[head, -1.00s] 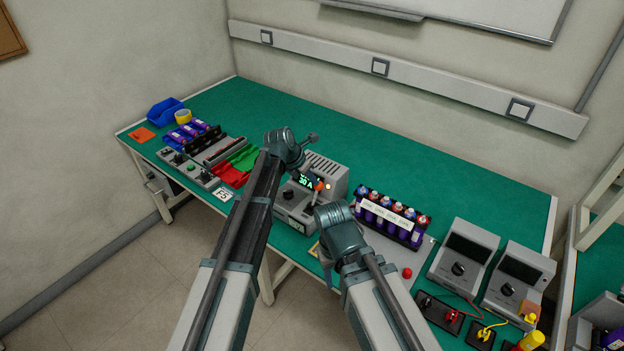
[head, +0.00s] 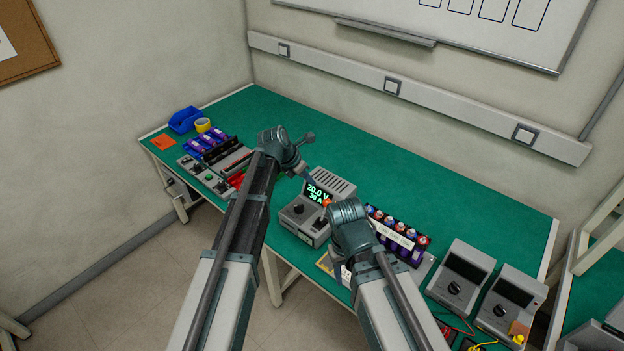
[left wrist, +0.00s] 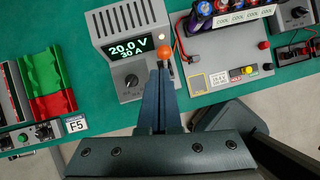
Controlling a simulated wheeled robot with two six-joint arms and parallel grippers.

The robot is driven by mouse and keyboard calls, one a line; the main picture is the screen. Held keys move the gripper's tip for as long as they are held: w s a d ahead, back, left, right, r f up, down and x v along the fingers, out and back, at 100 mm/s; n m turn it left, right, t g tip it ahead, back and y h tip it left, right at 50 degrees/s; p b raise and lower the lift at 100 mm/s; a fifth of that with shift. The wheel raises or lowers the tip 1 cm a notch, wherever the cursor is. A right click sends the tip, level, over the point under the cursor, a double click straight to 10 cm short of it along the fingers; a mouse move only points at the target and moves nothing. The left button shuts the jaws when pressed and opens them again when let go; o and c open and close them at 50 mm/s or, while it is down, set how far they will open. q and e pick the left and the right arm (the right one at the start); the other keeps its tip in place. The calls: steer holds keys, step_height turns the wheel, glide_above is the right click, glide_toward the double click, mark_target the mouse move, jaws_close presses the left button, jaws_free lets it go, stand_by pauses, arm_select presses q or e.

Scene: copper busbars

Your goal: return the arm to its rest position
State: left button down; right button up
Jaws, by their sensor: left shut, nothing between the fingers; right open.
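My left arm reaches in from the left in the head view. Its gripper (head: 309,178) is above the grey power supply (head: 306,226), shut and empty. In the left wrist view the closed fingers (left wrist: 163,72) point up the picture, their tips by the orange ball (left wrist: 165,53) on the supply's front. I cannot tell whether they touch. The supply's display (left wrist: 131,48) reads 20.0 V and 30 A. My right gripper (head: 340,268) is open, low beside the supply near the bench's front edge. Its fingers are mostly hidden behind its wrist.
A rack of purple cells (head: 398,236) stands just right of my right wrist. Two grey meters (head: 461,274) stand farther right. At the left are button boxes, a red tray, a blue bin (head: 185,119) and yellow tape (head: 203,125). The back of the green bench (head: 400,170) is clear.

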arm_select(q)
steer(key=shift+a+r+p, duration=0.2)
steer(key=shift+r+p, duration=0.25)
steer(key=shift+r, duration=0.45)
arm_select(e)
steer(key=shift+r, duration=0.9)
arm_select(q)
steer(key=s+f+m+g+y+b, duration=0.1)
steer(key=s+f+m+y, duration=0.2)
steer(key=s+m, duration=1.2)
steer(key=s+f+m+g+y+b, duration=0.2)
steer(key=s+f+m, duration=0.1)
steer(key=s+m, duration=1.2)
steer(key=shift+s+d+m+g+y, duration=0.2)
steer(key=shift+s+m+g+y, duration=0.1)
steer(key=shift+s+y, duration=0.1)
arm_select(e)
step_height(320, 180, down, 3)
steer(key=shift+f, duration=0.15)
